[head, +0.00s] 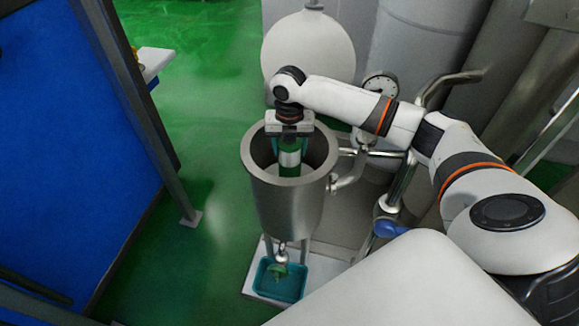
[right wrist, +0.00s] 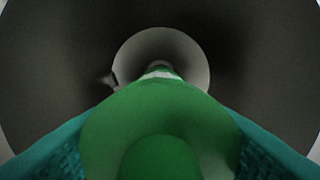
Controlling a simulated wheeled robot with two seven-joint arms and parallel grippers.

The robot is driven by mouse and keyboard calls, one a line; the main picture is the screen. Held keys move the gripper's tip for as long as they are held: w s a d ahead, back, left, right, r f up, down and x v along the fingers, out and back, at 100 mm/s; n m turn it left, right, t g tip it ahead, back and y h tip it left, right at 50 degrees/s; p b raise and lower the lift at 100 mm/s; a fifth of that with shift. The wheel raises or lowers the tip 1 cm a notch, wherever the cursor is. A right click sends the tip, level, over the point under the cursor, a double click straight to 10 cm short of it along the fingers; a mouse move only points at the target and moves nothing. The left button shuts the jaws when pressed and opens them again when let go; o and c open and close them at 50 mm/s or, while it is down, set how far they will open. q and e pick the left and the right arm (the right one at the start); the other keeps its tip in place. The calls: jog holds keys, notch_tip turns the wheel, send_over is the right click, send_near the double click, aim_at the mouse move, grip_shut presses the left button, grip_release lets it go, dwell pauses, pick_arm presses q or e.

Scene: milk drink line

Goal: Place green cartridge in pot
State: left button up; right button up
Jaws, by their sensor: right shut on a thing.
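A grey metal pot (head: 288,205) with a thick rim stands in the middle of the head view. My right gripper (head: 290,152) points down into the pot's mouth and is shut on the green cartridge (head: 289,146), which has a white band. The cartridge's lower part is inside the pot, held upright. In the right wrist view the cartridge (right wrist: 160,120) sits between my teal finger pads, with the pot's dark inner wall (right wrist: 60,60) and paler round bottom around it. The left gripper does not show.
A teal tray (head: 262,282) with a small green thing in it sits below the pot on a white base (head: 318,262). A pressure gauge (head: 381,86), pipes and a white round tank (head: 308,52) stand behind. A blue panel (head: 60,130) is at left; green floor between is clear.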

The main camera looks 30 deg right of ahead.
aim_at(290, 166)
notch_tip(290, 166, down, 8)
jog(key=shift+f, duration=0.1)
dwell(0.4)
jog(key=o, duration=1.2)
notch_tip(290, 166, up, 12)
jog(key=shift+r, duration=0.15)
